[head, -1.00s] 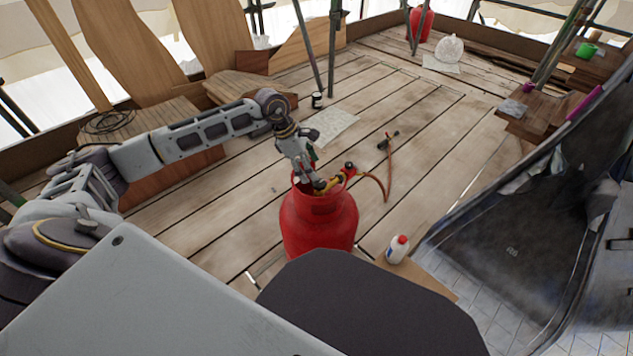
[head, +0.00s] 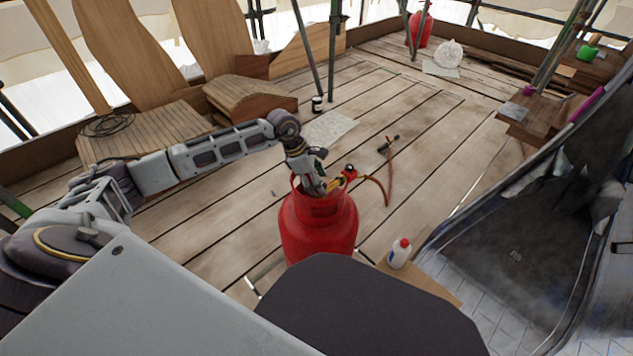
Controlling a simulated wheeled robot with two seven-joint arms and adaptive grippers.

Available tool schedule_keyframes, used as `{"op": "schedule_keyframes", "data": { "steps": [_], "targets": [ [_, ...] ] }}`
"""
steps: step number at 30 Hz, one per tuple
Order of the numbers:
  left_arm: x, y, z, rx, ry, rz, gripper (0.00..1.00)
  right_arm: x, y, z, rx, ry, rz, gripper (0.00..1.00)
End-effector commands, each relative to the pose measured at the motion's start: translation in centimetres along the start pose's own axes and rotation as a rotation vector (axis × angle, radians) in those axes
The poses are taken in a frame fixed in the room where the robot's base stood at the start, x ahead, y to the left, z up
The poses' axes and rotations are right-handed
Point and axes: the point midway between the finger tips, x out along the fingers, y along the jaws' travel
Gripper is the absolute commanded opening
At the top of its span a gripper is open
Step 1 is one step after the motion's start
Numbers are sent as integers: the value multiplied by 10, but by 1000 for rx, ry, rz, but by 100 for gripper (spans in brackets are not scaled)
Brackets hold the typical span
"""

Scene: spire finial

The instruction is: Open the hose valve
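A red gas cylinder (head: 318,226) stands upright on the plank floor in front of me. On its top, inside the collar, sits a yellow brass valve fitting (head: 336,183) with a red part (head: 350,172) at its right. An orange-red hose (head: 388,180) runs from it to a dark torch handle (head: 389,143) on the floor. My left gripper (head: 318,189) points down into the collar, at the left of the brass fitting. Its fingertips are partly hidden, and I cannot tell whether they touch the valve. My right gripper is not in view.
A white bottle with a red cap (head: 399,253) stands right of the cylinder on a board (head: 436,287). A dark sheet-covered slope (head: 500,240) fills the right side. Wooden boxes (head: 150,135) stand at left. The floor behind the cylinder is mostly clear.

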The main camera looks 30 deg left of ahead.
Motion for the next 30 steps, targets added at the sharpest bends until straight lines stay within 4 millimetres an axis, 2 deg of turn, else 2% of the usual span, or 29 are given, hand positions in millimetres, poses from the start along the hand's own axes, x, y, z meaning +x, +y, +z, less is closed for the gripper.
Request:
{"op": "schedule_keyframes", "data": {
  "steps": [1, 9, 20, 30],
  "targets": [
    [0, 0, 0, 0, 0, 0, 51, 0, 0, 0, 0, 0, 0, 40],
    [0, 0, 0, 0, 0, 0, 17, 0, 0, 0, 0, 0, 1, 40],
    [0, 0, 0, -23, 1, 11, 17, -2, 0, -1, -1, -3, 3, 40],
    [-1, -2, 0, -133, 2, 55, 17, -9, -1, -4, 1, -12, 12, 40]
  ]
}}
